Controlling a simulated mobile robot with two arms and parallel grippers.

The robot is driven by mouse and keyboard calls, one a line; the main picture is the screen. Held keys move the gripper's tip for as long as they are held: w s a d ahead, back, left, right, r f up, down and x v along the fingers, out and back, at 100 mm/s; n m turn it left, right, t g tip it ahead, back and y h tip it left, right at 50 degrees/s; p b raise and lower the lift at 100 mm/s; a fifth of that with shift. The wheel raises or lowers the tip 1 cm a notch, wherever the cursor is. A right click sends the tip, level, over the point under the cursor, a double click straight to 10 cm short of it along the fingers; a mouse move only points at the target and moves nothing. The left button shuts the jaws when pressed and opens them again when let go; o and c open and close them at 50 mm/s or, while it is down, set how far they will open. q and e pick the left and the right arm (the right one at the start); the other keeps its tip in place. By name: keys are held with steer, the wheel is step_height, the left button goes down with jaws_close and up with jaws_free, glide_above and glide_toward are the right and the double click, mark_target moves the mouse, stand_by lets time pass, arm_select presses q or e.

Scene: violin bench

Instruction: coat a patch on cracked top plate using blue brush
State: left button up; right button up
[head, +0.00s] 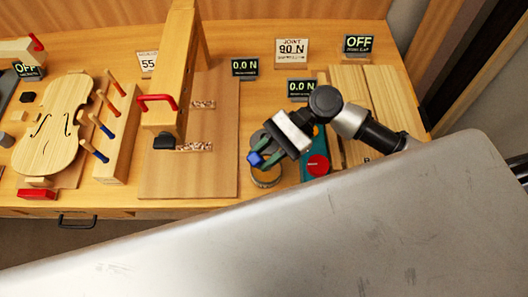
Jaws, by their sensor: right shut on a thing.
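The violin-shaped top plate (52,127) lies on the bench at the left, with two dark f-holes; no crack or patch can be made out at this size. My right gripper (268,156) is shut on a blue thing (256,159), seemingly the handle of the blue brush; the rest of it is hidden. The gripper is at a small round pot (266,178), over or at its rim; I cannot tell whether the brush touches what is inside. My left gripper is not in view.
A tall wooden press-like frame (172,75) with a red handle rises between rack and pot. A teal device (314,150) with a red button is beside the pot. A large grey surface blocks the lower view.

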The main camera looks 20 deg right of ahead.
steer(key=shift+f, duration=0.45)
stand_by(0.6)
steer(key=shift+s+f, duration=0.1)
steer(key=shift+f, duration=0.05)
stand_by(2.1)
steer(key=shift+p, duration=0.3)
step_height(320, 180, up, 7)
steer(key=p, duration=0.8)
steer(key=shift+p, duration=0.3)
stand_by(0.3)
